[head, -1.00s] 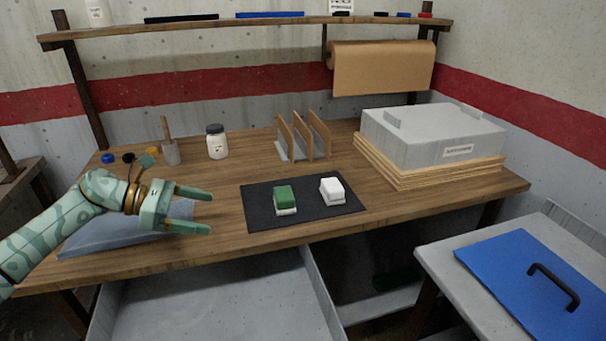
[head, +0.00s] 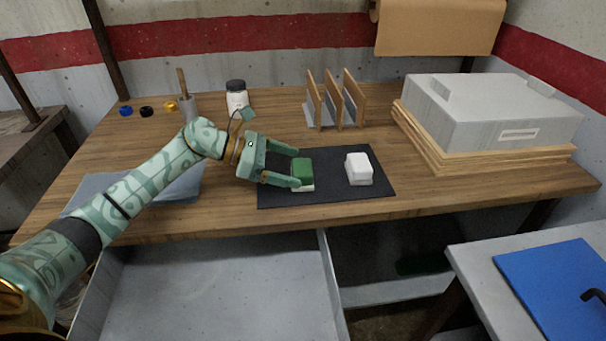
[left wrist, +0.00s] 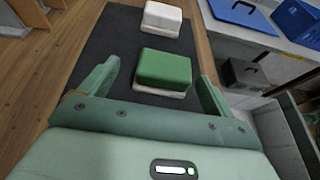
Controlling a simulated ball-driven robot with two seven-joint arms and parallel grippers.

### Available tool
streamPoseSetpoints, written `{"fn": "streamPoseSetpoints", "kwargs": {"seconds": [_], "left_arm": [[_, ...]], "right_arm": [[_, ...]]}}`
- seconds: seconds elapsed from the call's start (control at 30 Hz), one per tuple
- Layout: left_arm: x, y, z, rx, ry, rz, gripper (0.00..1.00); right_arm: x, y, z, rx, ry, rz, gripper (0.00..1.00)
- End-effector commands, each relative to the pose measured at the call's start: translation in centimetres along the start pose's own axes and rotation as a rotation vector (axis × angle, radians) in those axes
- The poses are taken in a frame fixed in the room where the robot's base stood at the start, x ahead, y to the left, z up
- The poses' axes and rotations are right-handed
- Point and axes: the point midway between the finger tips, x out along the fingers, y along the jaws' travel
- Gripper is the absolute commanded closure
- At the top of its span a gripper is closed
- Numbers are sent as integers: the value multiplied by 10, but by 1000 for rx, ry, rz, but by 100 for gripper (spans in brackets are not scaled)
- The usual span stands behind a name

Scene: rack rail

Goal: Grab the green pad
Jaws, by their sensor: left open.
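The green pad (head: 302,171) has a white lower layer and lies on the black mat (head: 328,192) on the wooden bench. My left gripper (head: 297,167) is open, with its fingertips at the pad's left side in the head view. In the left wrist view the green pad (left wrist: 164,69) sits ahead of and between the tips of the open left gripper (left wrist: 158,82). I cannot tell whether a finger touches it. A white pad (head: 358,169) lies to the right on the same mat. My right gripper is not in view.
A wooden divider rack (head: 334,103) stands behind the mat. A white jar (head: 237,96) is at the back left. A grey box (head: 490,112) on stacked boards fills the back right. An open grey drawer (head: 215,290) lies below the bench front.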

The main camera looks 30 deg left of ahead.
Motion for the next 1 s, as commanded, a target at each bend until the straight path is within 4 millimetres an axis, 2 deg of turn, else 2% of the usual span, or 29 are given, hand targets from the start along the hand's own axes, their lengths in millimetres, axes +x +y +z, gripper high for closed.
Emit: {"fn": "streamPoseSetpoints", "kwargs": {"seconds": [0.3, 0.6, 0.77, 0.8, 1.0], "left_arm": [[46, -5, 4, -2, -2, -2, 11], [52, -5, 5, -1, 0, 0, 11], [52, -5, 5, -1, 0, 0, 55], [52, -5, 5, -1, 0, 0, 59], [52, -5, 5, -1, 0, 0, 59]], "right_arm": [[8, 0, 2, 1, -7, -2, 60], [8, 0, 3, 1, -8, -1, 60], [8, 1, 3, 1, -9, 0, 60], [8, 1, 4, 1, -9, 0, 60], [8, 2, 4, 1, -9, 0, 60]]}}
